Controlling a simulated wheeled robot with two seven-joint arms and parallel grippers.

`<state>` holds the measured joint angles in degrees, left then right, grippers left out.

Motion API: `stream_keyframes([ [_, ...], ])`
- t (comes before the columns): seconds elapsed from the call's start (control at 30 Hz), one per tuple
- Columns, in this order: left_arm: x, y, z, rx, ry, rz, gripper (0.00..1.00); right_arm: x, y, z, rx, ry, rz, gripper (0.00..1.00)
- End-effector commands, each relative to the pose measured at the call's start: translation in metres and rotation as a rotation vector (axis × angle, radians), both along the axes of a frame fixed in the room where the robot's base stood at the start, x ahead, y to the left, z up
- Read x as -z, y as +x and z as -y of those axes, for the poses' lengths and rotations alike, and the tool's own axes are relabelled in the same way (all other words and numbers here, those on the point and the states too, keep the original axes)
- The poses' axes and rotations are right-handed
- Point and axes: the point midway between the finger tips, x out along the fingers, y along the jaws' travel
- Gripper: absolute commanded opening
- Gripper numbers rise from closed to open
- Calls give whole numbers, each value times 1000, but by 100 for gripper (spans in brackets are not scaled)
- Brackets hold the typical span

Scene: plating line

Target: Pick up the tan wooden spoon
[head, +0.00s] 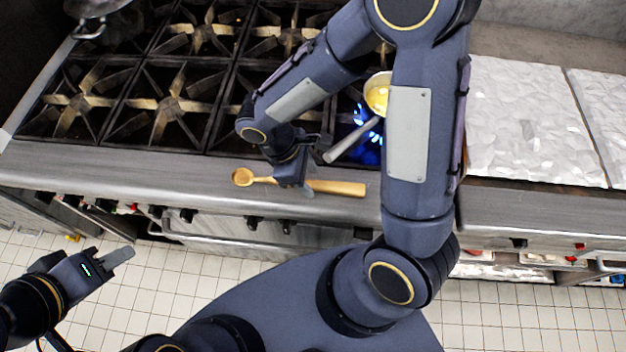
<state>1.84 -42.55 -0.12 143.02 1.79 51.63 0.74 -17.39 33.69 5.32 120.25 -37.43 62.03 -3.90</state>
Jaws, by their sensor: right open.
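The tan wooden spoon (340,187) lies on the steel front ledge of the stove, its bowl to the left and its handle to the right. My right gripper (301,187) is open and points down at the middle of the spoon, hiding part of its handle. I cannot tell whether its fingers touch the spoon. My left gripper (120,256) is low at the left, over the tiled floor and away from the spoon. Its fingers overlap, so its opening cannot be told.
A small pan (378,92) with yellow contents sits on a burner with a blue flame, its handle pointing toward the ledge near my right arm. Black burner grates (172,105) fill the stove top. A metal pot (92,8) stands at the far left. The ledge (120,168) left of the spoon is clear.

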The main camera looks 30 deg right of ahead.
Motion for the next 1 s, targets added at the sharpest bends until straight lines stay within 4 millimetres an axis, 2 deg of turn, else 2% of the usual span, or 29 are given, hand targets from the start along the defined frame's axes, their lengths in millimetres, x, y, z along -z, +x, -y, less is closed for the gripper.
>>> stream_keyframes([
  [0.13,-1,0,0,0,0,0,36,12,-3,4,-1,0,0,47],
  [0.37,-1,0,0,0,0,0,36,13,-3,4,0,1,2,47],
  [0.73,-1,0,0,0,0,0,36,13,-3,4,0,1,2,0],
  [1.0,-1,0,0,0,0,0,36,12,-3,4,1,1,2,0],
])
